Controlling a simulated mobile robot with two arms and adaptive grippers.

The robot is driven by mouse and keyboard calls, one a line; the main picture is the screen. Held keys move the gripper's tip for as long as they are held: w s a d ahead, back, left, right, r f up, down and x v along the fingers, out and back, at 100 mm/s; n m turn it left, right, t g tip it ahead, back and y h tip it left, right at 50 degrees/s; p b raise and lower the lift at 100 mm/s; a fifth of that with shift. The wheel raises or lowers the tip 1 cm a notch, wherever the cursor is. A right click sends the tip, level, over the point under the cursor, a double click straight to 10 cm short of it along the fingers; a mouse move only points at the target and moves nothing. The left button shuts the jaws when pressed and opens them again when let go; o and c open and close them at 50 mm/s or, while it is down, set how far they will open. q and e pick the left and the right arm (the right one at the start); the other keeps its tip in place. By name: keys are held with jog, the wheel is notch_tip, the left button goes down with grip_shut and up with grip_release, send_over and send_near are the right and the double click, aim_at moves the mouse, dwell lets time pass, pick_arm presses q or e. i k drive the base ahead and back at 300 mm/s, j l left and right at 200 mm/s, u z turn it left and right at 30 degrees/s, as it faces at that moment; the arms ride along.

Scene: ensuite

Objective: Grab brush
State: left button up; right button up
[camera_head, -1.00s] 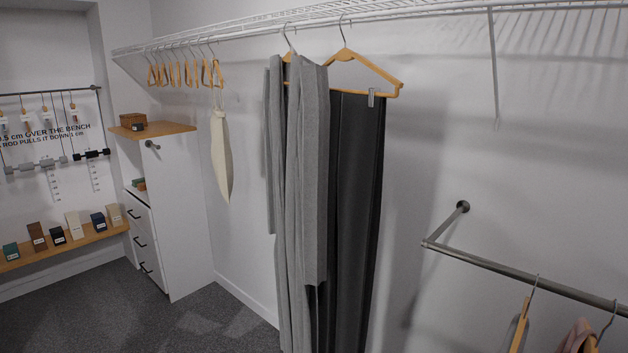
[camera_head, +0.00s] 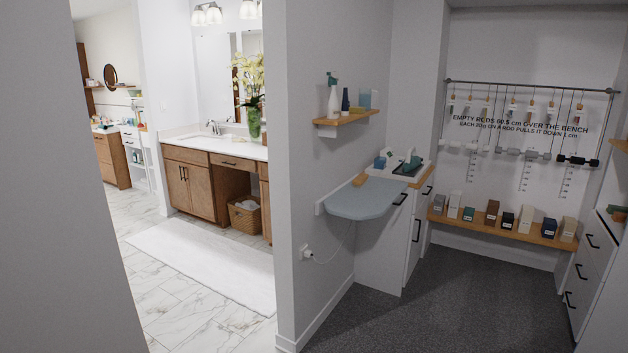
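I cannot make out a brush in the head view; at this distance small items are hard to tell apart. A wall shelf (camera_head: 346,118) holds a white bottle with a green top (camera_head: 333,97), a small dark blue bottle (camera_head: 345,101) and other small items. Neither of my grippers is in view.
A blue-grey board (camera_head: 370,199) juts from the wall below the shelf. A wall end (camera_head: 293,180) separates closet from bathroom, where a wooden vanity (camera_head: 190,188), wicker basket (camera_head: 245,219) and white rug (camera_head: 215,258) show. A bench with boxes (camera_head: 500,230) stands at back. The dark carpet (camera_head: 430,310) is clear.

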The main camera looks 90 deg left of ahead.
aim_at(360, 181)
jog(key=u, duration=2.4)
jog(key=i+u, duration=0.15)
jog(key=k, duration=0.05)
